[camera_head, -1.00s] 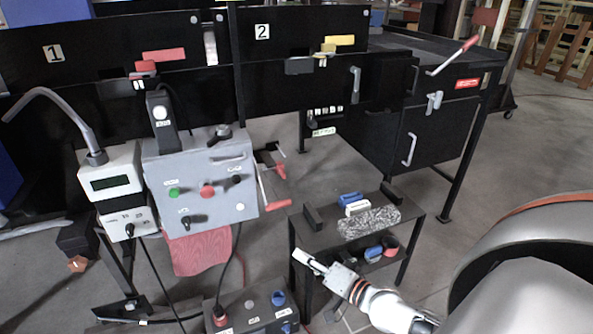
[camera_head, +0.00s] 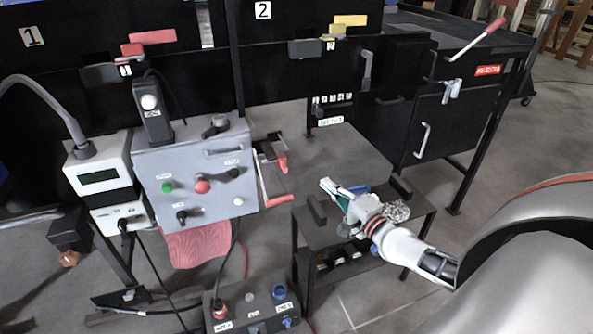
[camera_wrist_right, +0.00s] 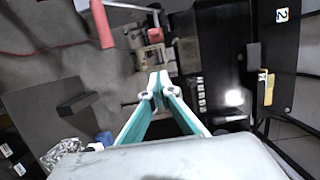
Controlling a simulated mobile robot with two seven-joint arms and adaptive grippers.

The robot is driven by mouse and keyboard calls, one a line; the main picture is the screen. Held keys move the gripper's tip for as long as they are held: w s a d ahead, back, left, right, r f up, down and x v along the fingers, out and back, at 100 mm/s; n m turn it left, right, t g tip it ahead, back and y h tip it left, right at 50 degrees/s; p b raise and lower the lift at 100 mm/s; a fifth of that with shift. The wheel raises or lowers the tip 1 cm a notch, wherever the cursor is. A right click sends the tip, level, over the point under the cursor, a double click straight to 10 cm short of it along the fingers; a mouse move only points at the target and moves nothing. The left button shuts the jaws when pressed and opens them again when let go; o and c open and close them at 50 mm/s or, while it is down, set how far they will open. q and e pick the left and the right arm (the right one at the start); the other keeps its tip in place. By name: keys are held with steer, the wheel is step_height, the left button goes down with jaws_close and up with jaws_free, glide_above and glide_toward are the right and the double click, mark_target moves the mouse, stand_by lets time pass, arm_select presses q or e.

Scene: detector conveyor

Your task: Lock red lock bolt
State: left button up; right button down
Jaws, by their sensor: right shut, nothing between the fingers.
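The red lock bolt (camera_head: 133,50) sits on the black panel marked 1, at the upper left of the head view, just below a red plate (camera_head: 152,37). I cannot tell its locked state. My right gripper (camera_head: 327,184) is above the small black side table, well to the right of and nearer than the red bolt. In the right wrist view, its teal-sided fingers come together at the tips (camera_wrist_right: 158,80), shut and empty. My left gripper is not in view.
A grey control box (camera_head: 215,150) with buttons and a red-handled crank (camera_head: 278,199) stands left of the gripper. A yellow bolt plate (camera_head: 349,20) is on panel 2. The small black table (camera_head: 312,232) is below my right gripper. A red-handled lever (camera_head: 495,25) is at upper right.

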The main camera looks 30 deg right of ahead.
mark_target(284, 171)
steer(key=w+a+p, duration=0.1)
steer(key=w+a, duration=0.3)
steer(key=w, duration=0.7)
stand_by(0.3)
steer(key=shift+a, duration=0.1)
steer(key=shift+w+a+p, duration=0.2)
steer(key=shift+a+p, duration=0.25)
steer(key=shift+a, duration=0.3)
steer(key=shift+w+a+p, duration=0.15)
steer(key=shift+a+p, duration=0.3)
steer(key=shift+a, duration=0.25)
